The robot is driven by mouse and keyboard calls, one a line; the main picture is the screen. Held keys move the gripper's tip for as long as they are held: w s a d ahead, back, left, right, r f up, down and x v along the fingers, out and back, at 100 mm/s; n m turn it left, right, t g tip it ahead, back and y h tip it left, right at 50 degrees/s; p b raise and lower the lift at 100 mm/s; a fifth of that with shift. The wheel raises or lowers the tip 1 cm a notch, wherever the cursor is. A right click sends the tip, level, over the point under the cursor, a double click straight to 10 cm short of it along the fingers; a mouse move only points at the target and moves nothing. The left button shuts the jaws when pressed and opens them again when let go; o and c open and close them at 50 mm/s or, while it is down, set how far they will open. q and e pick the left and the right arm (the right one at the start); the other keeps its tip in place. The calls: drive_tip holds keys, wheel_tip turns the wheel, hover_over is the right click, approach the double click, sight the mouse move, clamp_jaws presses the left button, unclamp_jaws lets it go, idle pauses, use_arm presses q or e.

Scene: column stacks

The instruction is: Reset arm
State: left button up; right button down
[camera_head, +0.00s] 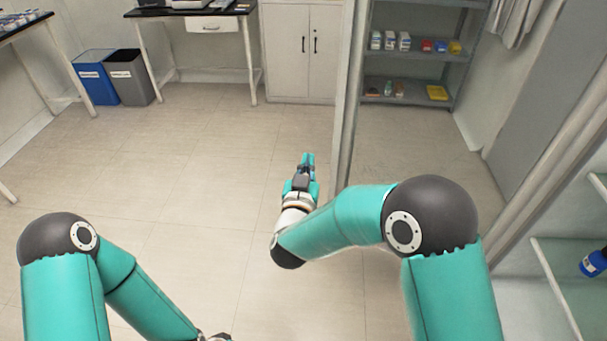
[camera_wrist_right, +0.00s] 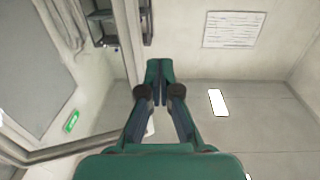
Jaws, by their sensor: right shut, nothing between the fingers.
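My right gripper (camera_head: 307,160) is extended forward over the floor in the head view, just left of a metal post. It holds nothing. In the right wrist view its fingers (camera_wrist_right: 159,75) meet at the tips and are shut, with nothing between them. My left arm (camera_head: 95,270) is at the lower left of the head view, bent downward. Its gripper is out of the picture below the bottom edge.
The upright metal post (camera_head: 349,90) stands close to my right gripper. Behind are a shelf rack (camera_head: 412,75), a white cabinet (camera_head: 300,50), and blue (camera_head: 95,78) and grey (camera_head: 130,78) bins. A glass shelf (camera_head: 555,280) is at the right. The middle floor is clear.

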drive_tip(key=s+d+f+g+h+p, duration=0.1)
drive_tip(key=s+d+f+g+h, duration=0.15)
drive_tip(key=d+f, duration=0.95)
drive_tip(key=s+d+f+g+y+p, duration=0.1)
drive_tip(key=s+d+f+g+y, duration=0.35)
drive_tip(key=f, duration=0.45)
drive_tip(key=s+a+f+g+y, duration=0.2)
drive_tip(key=s+a+f+g, duration=0.1)
drive_tip(key=s, duration=0.5)
drive_tip(key=s+a+f+g+y, duration=0.2)
drive_tip(key=s+a+f+g, duration=0.1)
drive_tip(key=s, duration=0.6)
drive_tip(key=s+a+f+g+y, duration=0.1)
drive_tip(key=s+a+f+g, duration=0.1)
drive_tip(key=s, duration=0.7)
drive_tip(key=shift+a+f+g+y, duration=0.4)
drive_tip(key=shift+f+g, duration=0.4)
drive_tip(key=shift+g, duration=0.2)
